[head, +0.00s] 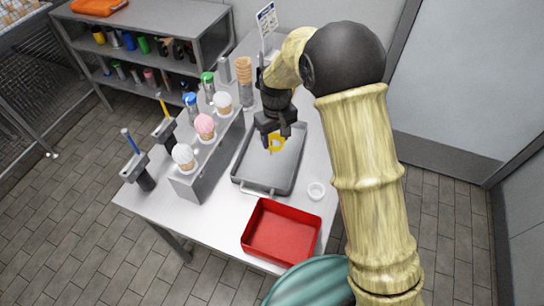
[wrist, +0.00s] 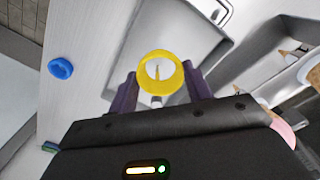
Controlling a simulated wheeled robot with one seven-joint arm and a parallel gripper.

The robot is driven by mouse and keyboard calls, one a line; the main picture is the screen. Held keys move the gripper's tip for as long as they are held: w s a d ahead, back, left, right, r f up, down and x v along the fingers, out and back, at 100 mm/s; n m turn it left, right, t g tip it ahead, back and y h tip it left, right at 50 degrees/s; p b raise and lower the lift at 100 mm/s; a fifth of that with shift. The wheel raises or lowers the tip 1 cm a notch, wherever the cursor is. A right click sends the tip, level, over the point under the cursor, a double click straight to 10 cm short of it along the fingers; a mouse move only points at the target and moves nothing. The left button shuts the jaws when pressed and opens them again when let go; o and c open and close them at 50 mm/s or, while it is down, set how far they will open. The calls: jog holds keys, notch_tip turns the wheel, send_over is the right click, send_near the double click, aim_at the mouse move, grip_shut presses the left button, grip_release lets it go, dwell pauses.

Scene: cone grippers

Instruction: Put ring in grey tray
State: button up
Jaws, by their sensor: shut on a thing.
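The yellow ring (head: 276,142) is in my gripper (head: 268,141), above the grey tray (head: 262,181). In the wrist view the ring (wrist: 160,74) stands between the purple fingertips of my gripper (wrist: 160,90), which are shut on it. The grey tray (wrist: 181,52) shows behind the ring in the wrist view. The height of the ring over the tray floor is hard to tell. The tray is a shallow metal one with a handle at its near end. My arm covers part of the table to its right.
A red tray (head: 281,232) sits at the table's near edge. A raised grey stand (head: 207,168) with several ice cream cones runs along the left. A blue object (wrist: 61,68) lies on the table in the wrist view.

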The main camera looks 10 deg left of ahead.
jog(key=b, duration=0.3)
send_over(275, 170)
notch_tip(275, 170, down, 4)
jog(key=shift+s, duration=0.1)
jog(key=shift+f+p, duration=0.3)
jog(key=shift+f, duration=2.8)
jog(key=shift+f, duration=1.85)
